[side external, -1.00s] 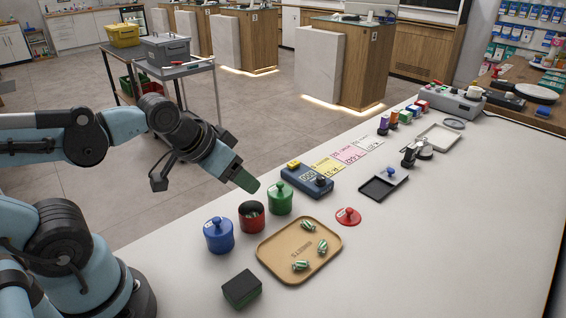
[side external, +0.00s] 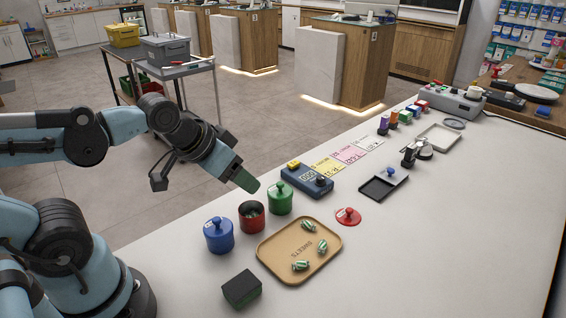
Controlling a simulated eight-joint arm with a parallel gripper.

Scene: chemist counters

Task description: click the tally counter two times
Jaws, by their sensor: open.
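The tally counter (side external: 307,179) is a dark blue box on the white counter, right of my gripper. It has a yellow button at its far left end, a small display that seems to read 000, and a dark knob at its near right end. My gripper (side external: 246,183) has a green tip and hangs in the air left of the tally counter, apart from it and near the green jar. It is open and appears empty. Its fingers overlap in this view, so the gap between them is hidden.
A green jar (side external: 280,199), an open red jar (side external: 252,217) and a blue jar (side external: 219,235) stand near the gripper. A tan tray (side external: 273,259) holds striped sweets. A red lid (side external: 348,217), a black tray (side external: 372,193) and coloured cards (side external: 351,155) lie near the tally counter.

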